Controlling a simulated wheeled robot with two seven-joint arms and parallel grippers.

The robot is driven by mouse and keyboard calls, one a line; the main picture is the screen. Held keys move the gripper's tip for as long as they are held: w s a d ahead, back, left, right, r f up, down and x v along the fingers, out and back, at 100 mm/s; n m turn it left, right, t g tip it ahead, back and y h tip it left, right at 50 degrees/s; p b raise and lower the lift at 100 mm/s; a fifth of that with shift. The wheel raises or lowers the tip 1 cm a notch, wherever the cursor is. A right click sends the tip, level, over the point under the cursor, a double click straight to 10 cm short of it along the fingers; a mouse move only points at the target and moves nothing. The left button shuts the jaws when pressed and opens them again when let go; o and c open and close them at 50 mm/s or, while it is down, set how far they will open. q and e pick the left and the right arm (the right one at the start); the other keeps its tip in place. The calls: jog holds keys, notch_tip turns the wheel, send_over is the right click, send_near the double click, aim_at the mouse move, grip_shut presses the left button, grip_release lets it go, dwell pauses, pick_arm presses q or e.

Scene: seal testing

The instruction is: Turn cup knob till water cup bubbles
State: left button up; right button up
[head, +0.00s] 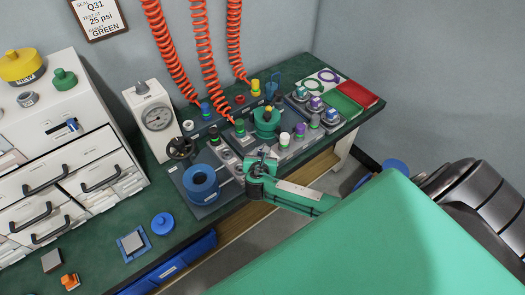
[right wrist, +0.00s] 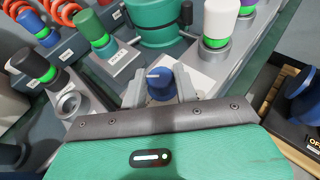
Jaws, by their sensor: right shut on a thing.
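My right gripper (head: 261,160) reaches in from the right over the bench equipment. In the right wrist view its two fingers (right wrist: 160,92) stand on either side of a small blue knob (right wrist: 161,82) and are shut on it. The knob has a white pointer line and sits on a pale block. In the head view the gripper hides the knob. A thick blue round vessel (head: 201,182) stands on a grey base to the left of the gripper; I cannot tell whether it is the water cup, and no bubbles show. My left gripper is in neither view.
A teal round pot (head: 267,121) stands behind the gripper, with several coloured capped fittings around it. A gauge box (head: 156,116), a black handwheel (head: 180,148) and white drawers (head: 75,165) are to the left. Red coiled hoses (head: 203,55) hang behind.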

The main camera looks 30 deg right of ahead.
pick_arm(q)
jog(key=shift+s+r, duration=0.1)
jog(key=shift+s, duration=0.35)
pick_arm(e)
jog(key=shift+r+m+g+h, duration=0.1)
jog(key=shift+m+g+h, duration=0.2)
jog(key=shift+m+h, duration=0.1)
pick_arm(q)
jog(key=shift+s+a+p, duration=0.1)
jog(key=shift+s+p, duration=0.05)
jog(key=shift+p, duration=0.15)
pick_arm(e)
jog(key=o, duration=1)
jog(key=shift+w, duration=0.1)
jog(key=shift+c, duration=0.2)
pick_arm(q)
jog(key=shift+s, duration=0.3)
pick_arm(e)
jog(key=v, duration=1.4)
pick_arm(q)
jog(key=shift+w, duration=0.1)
pick_arm(e)
jog(key=shift+w+a, duration=0.1)
jog(key=shift+a, duration=0.05)
